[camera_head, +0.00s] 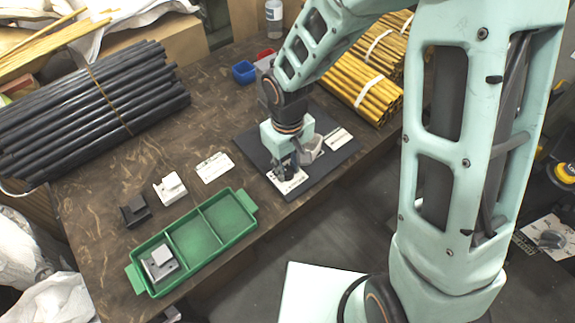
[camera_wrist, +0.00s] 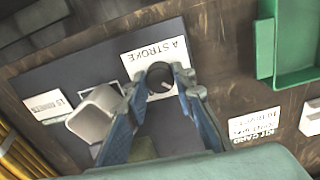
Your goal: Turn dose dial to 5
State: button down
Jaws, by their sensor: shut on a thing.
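A dark round knob (camera_wrist: 160,76) sits on a white plate (camera_wrist: 140,62) lettered "A STROKE" in the wrist view. My gripper (camera_wrist: 161,84) has its two blue fingers on either side of this knob and is shut on it. In the head view my gripper (camera_head: 288,170) is low over the dark mat (camera_head: 330,170), and hides most of the knob. The white plate (camera_head: 287,183) shows below it. I cannot read which number the knob points to.
A light grey block (camera_wrist: 97,108) stands close beside the fingers. A green compartment tray (camera_head: 205,238), white block (camera_head: 171,187), black block (camera_head: 135,210) and card (camera_head: 214,167) are to the left. Dark rods (camera_head: 90,110) and yellow rods (camera_head: 368,92) lie behind.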

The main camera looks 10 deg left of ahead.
aim_at(288, 170)
jog(key=shift+n, duration=0.3)
jog(key=c, duration=1.6)
grip_release()
notch_tip(288, 170, up, 12)
jog(key=shift+r, duration=0.1)
jog(key=shift+w, duration=0.1)
